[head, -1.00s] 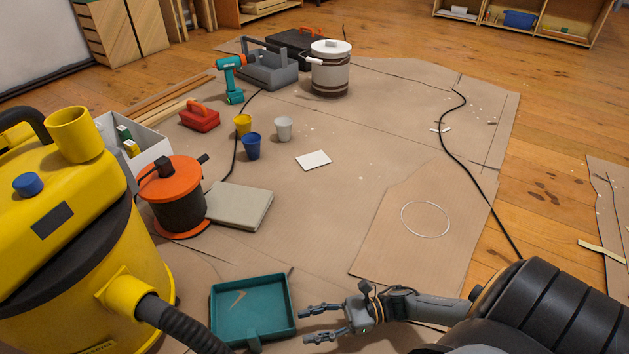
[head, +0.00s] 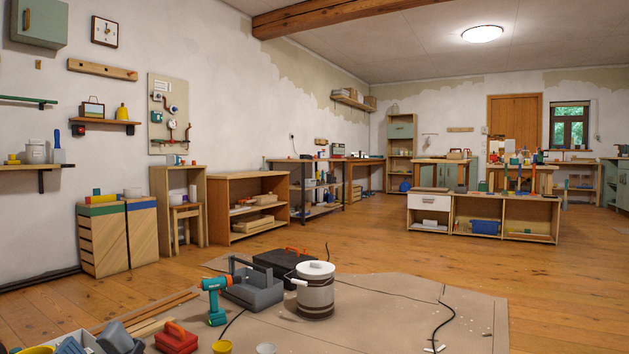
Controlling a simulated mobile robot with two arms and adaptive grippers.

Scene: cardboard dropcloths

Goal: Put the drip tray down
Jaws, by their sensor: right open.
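The drip tray is not in view; the head view is tilted up towards the room and the floor spot in front of me is below the picture. Neither of my grippers can be made out. Grey rounded shapes (head: 118,337) are cut off at the bottom left edge, and I cannot tell what they are. The brown dropcloth (head: 405,318) shows only in its far part.
Open wooden floor (head: 360,247) stretches beyond.

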